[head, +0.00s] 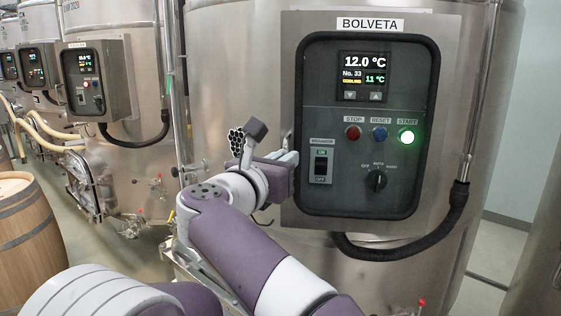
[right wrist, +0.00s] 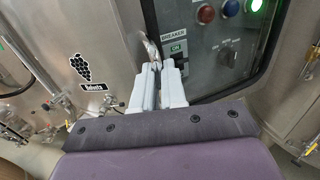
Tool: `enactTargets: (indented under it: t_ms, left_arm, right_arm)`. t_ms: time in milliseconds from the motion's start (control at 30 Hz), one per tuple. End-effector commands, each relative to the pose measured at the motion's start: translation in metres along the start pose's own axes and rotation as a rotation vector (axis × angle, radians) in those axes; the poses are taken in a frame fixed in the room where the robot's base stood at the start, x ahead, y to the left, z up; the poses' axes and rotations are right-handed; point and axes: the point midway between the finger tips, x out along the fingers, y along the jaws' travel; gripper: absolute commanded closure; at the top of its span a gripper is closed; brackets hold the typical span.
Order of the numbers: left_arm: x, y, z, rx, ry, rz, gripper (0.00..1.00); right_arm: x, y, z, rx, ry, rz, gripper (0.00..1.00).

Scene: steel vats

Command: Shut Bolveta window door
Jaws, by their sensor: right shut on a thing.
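The Bolveta window door (head: 325,122) is the dark, black-rimmed window on the steel control box under the BOLVETA label (head: 370,24). It looks flat against the box, but I cannot tell whether it is fully shut. My right gripper (head: 288,158) is at the left edge of the box, beside the breaker switch (head: 320,165). In the right wrist view, its fingers (right wrist: 158,72) are closed around the lower end of a small silver handle (right wrist: 152,48) by the window's left edge. The fingers hide part of the handle. My left gripper is not in view.
A black cable hose (head: 400,245) curves under the box and up its right side. Other vats with similar control boxes (head: 97,80) stand at the left. A wooden barrel (head: 28,235) is at the far left. The breaker, knob (head: 376,180) and buttons (head: 380,133) are close to my right gripper.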

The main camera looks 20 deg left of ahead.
Motion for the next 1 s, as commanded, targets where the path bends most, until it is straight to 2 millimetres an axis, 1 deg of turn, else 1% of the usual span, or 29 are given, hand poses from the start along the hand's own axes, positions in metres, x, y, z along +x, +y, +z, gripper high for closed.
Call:
enactTargets:
  t_ms: [400,433,467,500,800,1000]
  left_arm:
    - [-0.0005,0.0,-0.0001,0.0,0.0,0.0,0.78]
    - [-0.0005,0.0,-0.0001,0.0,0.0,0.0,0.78]
    - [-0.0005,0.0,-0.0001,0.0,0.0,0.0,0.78]
    - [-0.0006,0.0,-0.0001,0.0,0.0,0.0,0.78]
    - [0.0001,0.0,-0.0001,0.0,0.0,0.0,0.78]
    - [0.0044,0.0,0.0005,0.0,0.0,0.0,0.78]
  right_arm:
    - [0.002,-0.0021,0.005,0.004,-0.009,-0.001,1.0]
    - [0.002,-0.0022,0.0053,0.004,-0.009,-0.001,0.85]
    - [0.002,-0.0024,0.0055,0.005,-0.009,-0.001,0.76]
    - [0.0019,-0.0024,0.0054,0.005,-0.009,-0.001,0.72]
    - [0.0012,-0.0014,0.0032,0.003,-0.006,0.0,0.72]
    - [0.0035,-0.0047,0.0016,0.004,-0.005,-0.002,0.72]
